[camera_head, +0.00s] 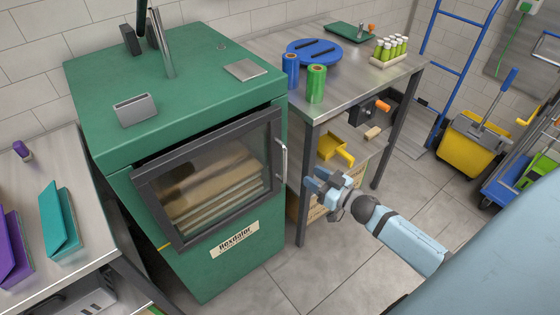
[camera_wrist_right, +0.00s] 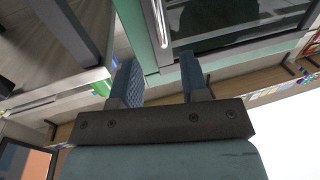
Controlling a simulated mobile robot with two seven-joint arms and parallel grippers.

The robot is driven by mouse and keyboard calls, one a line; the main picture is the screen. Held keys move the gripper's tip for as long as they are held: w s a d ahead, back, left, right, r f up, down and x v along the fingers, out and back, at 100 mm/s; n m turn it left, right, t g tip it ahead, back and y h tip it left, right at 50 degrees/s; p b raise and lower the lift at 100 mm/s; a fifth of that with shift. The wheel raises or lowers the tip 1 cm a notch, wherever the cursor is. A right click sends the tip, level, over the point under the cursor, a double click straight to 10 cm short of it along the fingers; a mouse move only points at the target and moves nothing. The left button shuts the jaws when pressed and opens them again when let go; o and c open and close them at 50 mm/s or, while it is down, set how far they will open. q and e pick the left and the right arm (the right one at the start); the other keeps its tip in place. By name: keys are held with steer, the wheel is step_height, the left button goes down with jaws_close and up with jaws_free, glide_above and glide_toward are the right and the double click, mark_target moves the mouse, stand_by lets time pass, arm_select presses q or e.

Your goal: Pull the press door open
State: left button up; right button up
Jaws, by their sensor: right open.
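The press (camera_head: 110,70) is a green cabinet with a dark-framed glass door (camera_head: 205,133) on its front. Stacked brown layers show through the glass. A dark gap shows along the door's top edge; I cannot tell if the door is fully closed. The upright silver handle (camera_head: 284,162) is on the door's right side. My right gripper (camera_head: 313,182) is open and empty, a little right of the handle and apart from it. In the right wrist view the handle (camera_wrist_right: 162,24) appears ahead, between the two fingers (camera_wrist_right: 160,80). My left gripper is not in view.
A metal table (camera_head: 345,85) right of the press holds green and blue rolls, a blue disc and small bottles; its leg stands behind my right gripper. A left counter (camera_head: 100,235) holds teal and purple items. Open floor (camera_head: 265,290) lies before the press.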

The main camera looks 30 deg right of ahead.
steer(key=x, duration=1.1)
steer(key=shift+w, duration=0.15)
steer(key=shift+f, duration=0.1)
jaws_close()
